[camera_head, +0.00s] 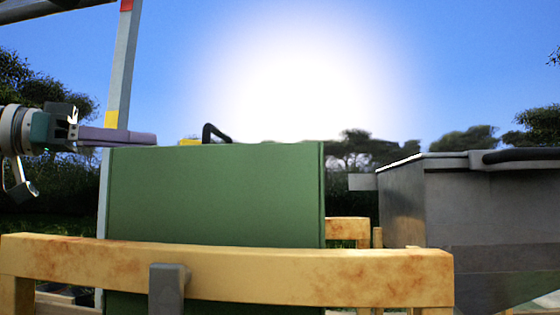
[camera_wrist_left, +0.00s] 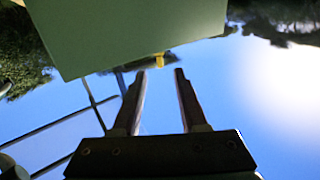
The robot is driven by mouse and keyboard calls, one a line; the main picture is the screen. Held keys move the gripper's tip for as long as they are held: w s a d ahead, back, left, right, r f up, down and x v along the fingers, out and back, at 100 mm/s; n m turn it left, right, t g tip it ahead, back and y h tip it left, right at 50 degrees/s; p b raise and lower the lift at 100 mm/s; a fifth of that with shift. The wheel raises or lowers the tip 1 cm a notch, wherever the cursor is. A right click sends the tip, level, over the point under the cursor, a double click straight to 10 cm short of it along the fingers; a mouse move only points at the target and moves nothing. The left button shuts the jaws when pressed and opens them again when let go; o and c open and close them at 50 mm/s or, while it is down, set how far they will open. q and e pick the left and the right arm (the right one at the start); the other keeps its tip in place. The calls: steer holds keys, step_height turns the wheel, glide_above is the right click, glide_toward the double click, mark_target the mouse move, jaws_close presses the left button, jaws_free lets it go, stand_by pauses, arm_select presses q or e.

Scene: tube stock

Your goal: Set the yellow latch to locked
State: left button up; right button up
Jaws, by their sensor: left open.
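A small yellow piece (camera_head: 189,142), which looks like the yellow latch, shows just above the top edge of a green panel (camera_head: 215,195); most of it is hidden behind that edge. In the left wrist view a bit of yellow (camera_wrist_left: 160,60) shows at the green panel's edge, just beyond my fingertips. I cannot tell the latch's setting. My left gripper (camera_head: 155,139) comes in from the left at the panel's top left, short of the yellow piece. In the left wrist view the fingers of my left gripper (camera_wrist_left: 160,72) stand apart with nothing between them. My right gripper is out of view.
A black curved handle (camera_head: 214,132) rises beside the yellow piece. A grey post (camera_head: 122,70) with a yellow band stands behind my left gripper. A wooden rail (camera_head: 225,270) crosses in front of the panel. A grey bin (camera_head: 440,200) stands at the right.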

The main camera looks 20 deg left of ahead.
mark_target(186, 143)
arm_select(q)
steer(key=p+x, duration=0.3)
steer(key=x, duration=0.4)
steer(key=shift+w+d+r+p, duration=0.1)
steer(key=shift+w+r+p, duration=0.1)
steer(key=shift+p, duration=0.1)
steer(key=shift+w+d+f, duration=0.15)
steer(key=shift+w+d, duration=0.2)
steer(key=shift+w, duration=0.05)
jaws_close()
